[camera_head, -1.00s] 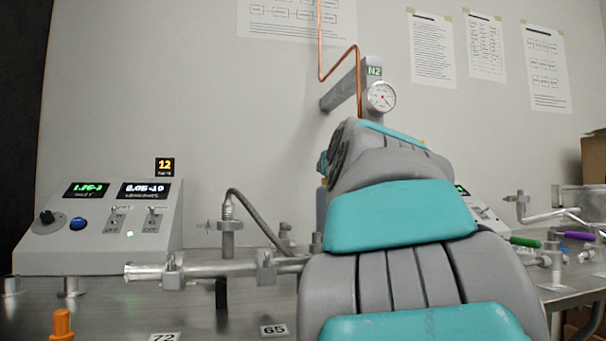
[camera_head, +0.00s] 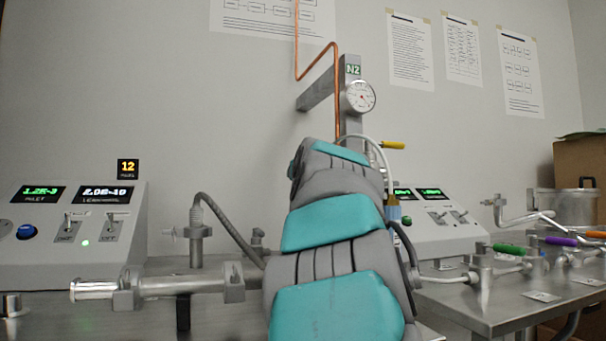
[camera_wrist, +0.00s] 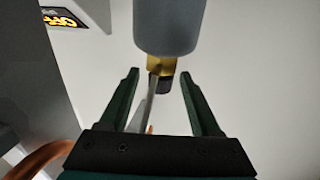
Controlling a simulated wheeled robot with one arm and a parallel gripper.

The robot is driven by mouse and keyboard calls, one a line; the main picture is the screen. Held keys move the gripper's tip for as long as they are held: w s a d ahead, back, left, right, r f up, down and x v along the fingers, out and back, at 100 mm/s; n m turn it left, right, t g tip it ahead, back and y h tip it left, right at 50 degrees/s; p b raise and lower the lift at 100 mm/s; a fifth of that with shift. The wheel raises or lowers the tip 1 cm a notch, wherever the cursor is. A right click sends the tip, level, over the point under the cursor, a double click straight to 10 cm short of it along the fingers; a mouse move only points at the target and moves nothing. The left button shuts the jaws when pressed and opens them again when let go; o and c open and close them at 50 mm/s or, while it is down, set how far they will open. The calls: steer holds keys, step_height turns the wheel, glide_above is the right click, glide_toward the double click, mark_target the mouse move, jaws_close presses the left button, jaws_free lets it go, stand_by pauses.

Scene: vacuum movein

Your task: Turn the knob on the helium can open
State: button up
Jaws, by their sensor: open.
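In the wrist view a grey rounded can (camera_wrist: 168,25) shows at the top, with a brass neck (camera_wrist: 160,65) and a small dark knob (camera_wrist: 166,84) at its end. I cannot read a label on it, so I cannot confirm that it is the helium can. My gripper (camera_wrist: 158,76) is open, with a green finger on each side of the brass neck and knob; gaps show on both sides. A thin grey piece lies beside the knob.
A steel bench holds pipework (camera_head: 185,286), a left control box (camera_head: 70,225) and a right control box (camera_head: 440,220). A copper pipe (camera_head: 336,95) and a gauge (camera_head: 359,96) stand behind my arm. Valves with green (camera_head: 509,249) and purple (camera_head: 561,241) handles are at the right.

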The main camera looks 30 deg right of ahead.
steer(key=shift+w+d, duration=0.1)
steer(key=shift+w, duration=0.05)
jaws_close()
stand_by(0.5)
